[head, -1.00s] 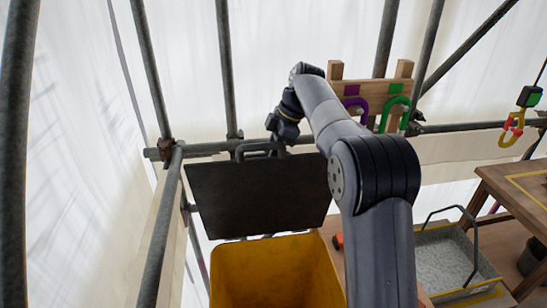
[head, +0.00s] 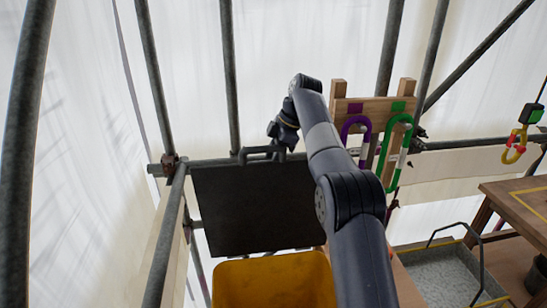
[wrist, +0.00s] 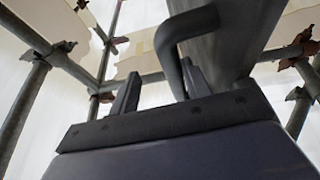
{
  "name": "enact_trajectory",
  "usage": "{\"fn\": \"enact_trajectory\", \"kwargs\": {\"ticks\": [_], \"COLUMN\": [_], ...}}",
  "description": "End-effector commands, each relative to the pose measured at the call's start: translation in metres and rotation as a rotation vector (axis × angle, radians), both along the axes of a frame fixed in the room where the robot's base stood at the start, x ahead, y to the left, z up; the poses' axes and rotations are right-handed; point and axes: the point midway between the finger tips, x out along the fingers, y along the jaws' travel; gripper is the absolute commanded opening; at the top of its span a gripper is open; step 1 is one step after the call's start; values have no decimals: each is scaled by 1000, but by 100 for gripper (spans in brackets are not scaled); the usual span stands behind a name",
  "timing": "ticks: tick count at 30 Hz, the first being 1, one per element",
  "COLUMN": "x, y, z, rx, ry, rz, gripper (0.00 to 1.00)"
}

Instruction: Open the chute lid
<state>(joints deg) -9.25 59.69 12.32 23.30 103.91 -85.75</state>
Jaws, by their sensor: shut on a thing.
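The dark, flat chute lid (head: 255,208) stands steeply raised at the back edge of the yellow chute (head: 272,283) in the head view. Its bar handle (head: 262,151) is at the lid's top edge. My gripper (head: 277,142) is at the right part of this handle, partly hidden by the handle and lid. In the wrist view, the handle (wrist: 178,35) curves down between the two fingers of my gripper (wrist: 162,82), which is shut on it. The lid's edge shows at upper right there. The chute mouth below the lid is uncovered.
Scaffold tubes (head: 231,80) stand behind and left of the lid, with white sheeting beyond. A wooden rack (head: 372,105) with purple and green loops is right of my arm. A grey tray (head: 440,275) and a wooden table (head: 515,215) are at right.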

Motion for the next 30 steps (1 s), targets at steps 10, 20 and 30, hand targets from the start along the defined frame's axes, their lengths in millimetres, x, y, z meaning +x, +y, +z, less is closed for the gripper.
{"fn": "enact_trajectory", "kwargs": {"ticks": [10, 20, 30], "x": [5, 5, 5], "y": [-1, -1, -3], "z": [-12, -10, 1], "rx": [-6, -2, 1], "ry": [-1, -3, -9], "rz": [-5, -5, -6], "gripper": [5, 40, 40]}}
